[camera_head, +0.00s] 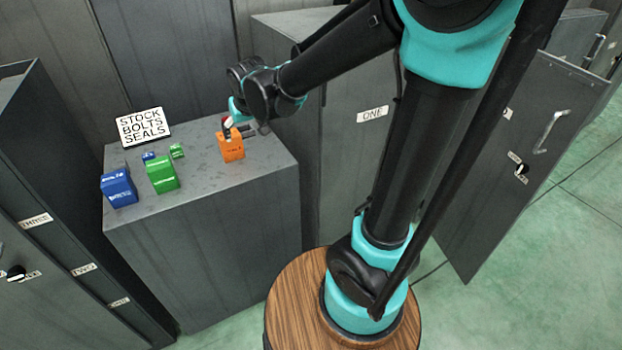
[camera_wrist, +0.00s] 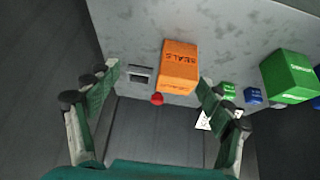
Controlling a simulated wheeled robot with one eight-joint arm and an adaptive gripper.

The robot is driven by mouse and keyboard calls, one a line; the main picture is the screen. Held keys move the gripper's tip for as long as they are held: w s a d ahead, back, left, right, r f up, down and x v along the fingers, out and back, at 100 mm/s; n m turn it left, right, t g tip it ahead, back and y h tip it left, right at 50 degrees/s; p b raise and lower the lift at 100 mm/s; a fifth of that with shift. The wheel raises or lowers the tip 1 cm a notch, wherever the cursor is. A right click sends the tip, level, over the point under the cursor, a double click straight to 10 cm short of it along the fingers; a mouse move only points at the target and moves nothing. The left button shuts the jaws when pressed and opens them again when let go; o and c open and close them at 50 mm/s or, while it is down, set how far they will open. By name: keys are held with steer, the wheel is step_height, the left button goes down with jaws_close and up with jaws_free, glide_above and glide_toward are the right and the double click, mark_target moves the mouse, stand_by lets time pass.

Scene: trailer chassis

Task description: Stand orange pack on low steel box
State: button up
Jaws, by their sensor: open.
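The orange pack (camera_head: 231,147), marked SEALS in the wrist view (camera_wrist: 179,68), stands on the grey top of a low steel cabinet (camera_head: 205,185), whose top also shows in the wrist view (camera_wrist: 140,25). My gripper (camera_head: 238,116) is close above the pack in the head view and partly covers the spot behind it. In the wrist view my gripper (camera_wrist: 158,80) is open, its two fingers apart, with the pack in the gap beyond the fingertips, nearer the right finger. I see no contact. I cannot tell whether this cabinet is the low steel box.
A small grey metal piece (camera_wrist: 139,73) and a red knob (camera_wrist: 157,99) are beside the pack. Green (camera_head: 162,174) and blue (camera_head: 119,188) packs, with smaller ones, stand left in the head view. A sign (camera_head: 143,127) is at the back. The front cabinet top is clear.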

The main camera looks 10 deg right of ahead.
steer(key=s+d+f+m, duration=0.1)
steer(key=s+d+f, duration=0.2)
steer(key=s+d, duration=0.3)
steer(key=s+d+f+m+g+h, duration=0.1)
steer(key=s+d+f, duration=0.3)
steer(key=s+d, duration=0.3)
steer(key=s+d+f, duration=0.4)
steer(key=s+d, duration=0.2)
steer(key=d, duration=0.1)
steer(key=shift+s+f+m+g, duration=0.25)
steer(key=shift+s+m+g, duration=0.05)
steer(key=shift+m+g, duration=0.1)
